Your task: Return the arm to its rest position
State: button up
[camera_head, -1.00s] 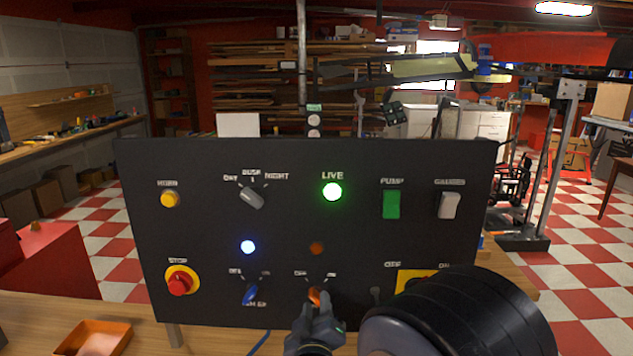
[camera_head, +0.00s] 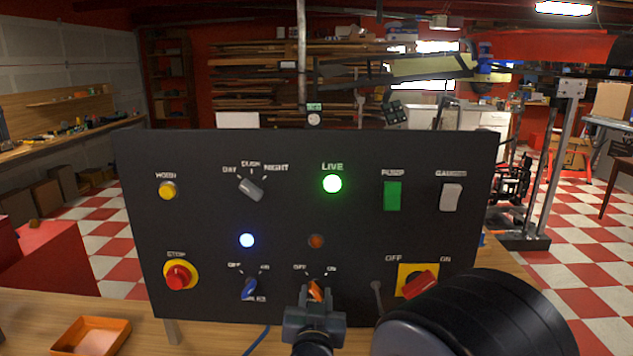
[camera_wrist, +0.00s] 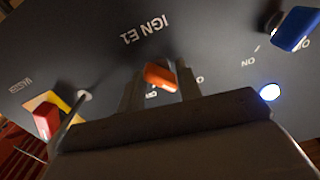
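The black control panel (camera_head: 210,225) stands upright on the bench in front of me. My gripper (camera_head: 315,293) is low at the panel's middle, in front of the orange knob (camera_head: 315,289). In the wrist view, the two fingers of my gripper (camera_wrist: 159,88) stand apart, with the orange knob (camera_wrist: 160,76) showing between their tips and gaps beside it. The gripper is open and holds nothing. I cannot tell exactly how far the fingertips are from the panel face. The orange knob's lower part is hidden in the head view.
A blue knob (camera_head: 249,288) and red stop button (camera_head: 178,276) are left of the gripper. A grey lever (camera_head: 377,297) and red switch (camera_head: 420,284) are to its right. The green LIVE lamp (camera_head: 332,183) is lit. An orange tray (camera_head: 117,328) lies front left.

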jog(key=m, duration=0.6)
jog(key=shift+m+p, duration=0.3)
jog(key=shift+m, duration=0.1)
dwell(0.3)
